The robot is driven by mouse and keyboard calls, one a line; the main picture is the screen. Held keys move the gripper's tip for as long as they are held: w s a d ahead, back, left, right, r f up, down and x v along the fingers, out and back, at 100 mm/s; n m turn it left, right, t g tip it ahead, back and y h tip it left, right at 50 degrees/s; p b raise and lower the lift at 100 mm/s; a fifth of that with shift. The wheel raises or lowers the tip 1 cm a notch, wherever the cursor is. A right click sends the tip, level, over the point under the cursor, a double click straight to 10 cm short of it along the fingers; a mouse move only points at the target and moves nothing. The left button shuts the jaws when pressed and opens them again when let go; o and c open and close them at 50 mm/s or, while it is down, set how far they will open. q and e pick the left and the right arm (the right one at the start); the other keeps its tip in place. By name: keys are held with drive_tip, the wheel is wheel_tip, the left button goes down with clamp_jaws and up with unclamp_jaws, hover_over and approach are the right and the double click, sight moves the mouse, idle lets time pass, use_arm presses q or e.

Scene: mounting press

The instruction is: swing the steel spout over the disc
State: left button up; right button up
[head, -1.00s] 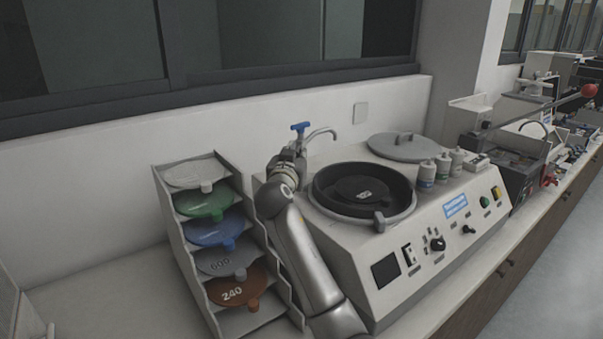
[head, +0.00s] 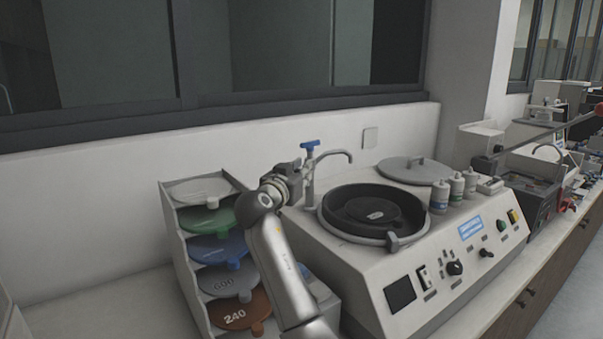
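The steel spout (head: 336,155) rises from a post at the back left of the grinder, with a blue tap handle (head: 310,145) on top. Its curved arm reaches right, and its tip shows above the back rim of the black bowl. The dark disc (head: 372,210) lies in the bowl, with a small pale label at its middle. My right gripper (head: 295,173) is at the left side of the spout's post, close to it or touching. Its fingers are small and partly hidden, so I cannot tell whether they are closed. My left gripper is out of view.
A rack (head: 181,250) of coloured discs stands left of the grinder, close beside my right arm. The control panel (head: 455,268) faces front.

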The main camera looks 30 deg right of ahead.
drive_tip(key=o, duration=0.3)
drive_tip(key=shift+w, duration=0.1)
drive_tip(key=shift+o, duration=0.2)
drive_tip(key=v, duration=1.2)
